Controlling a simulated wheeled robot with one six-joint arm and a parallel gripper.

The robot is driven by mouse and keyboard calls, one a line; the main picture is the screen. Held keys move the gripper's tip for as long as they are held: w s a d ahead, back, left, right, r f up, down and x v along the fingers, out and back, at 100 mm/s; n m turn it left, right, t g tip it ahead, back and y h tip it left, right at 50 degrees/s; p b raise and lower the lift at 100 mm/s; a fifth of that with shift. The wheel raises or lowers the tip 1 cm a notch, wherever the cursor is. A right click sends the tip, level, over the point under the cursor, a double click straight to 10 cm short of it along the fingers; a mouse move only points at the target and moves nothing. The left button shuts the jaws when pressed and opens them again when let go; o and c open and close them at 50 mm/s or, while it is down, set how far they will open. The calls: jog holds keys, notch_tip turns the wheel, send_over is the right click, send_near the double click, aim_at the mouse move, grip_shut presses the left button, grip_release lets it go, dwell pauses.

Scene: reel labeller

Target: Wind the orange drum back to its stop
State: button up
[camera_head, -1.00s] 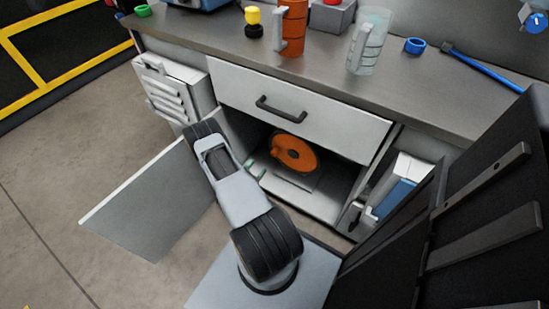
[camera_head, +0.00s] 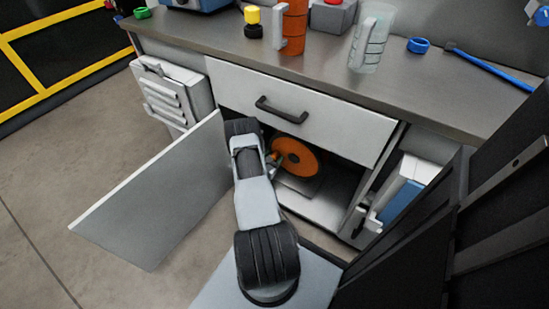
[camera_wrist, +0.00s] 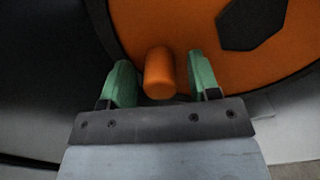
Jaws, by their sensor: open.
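The orange drum (camera_head: 298,158) stands inside the open cabinet under the drawer, partly hidden by my arm in the head view. In the wrist view the drum (camera_wrist: 190,30) fills the upper right, with a dark hexagonal hub. An orange peg (camera_wrist: 159,73) sticks out from the drum face near its lower edge. My gripper (camera_wrist: 161,80) is open, its green fingers on either side of the peg, with a small gap to each side. In the head view my gripper (camera_head: 273,158) is at the left of the drum.
The cabinet door (camera_head: 155,195) stands open to the left of my arm. A closed drawer (camera_head: 300,112) with a dark handle is above the opening. The worktop (camera_head: 340,78) carries an orange mug, a clear jug and a blue ring. Binders (camera_head: 405,190) stand at the right.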

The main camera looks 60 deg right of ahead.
jog(key=shift+d, duration=0.4)
grip_shut()
dwell(0.4)
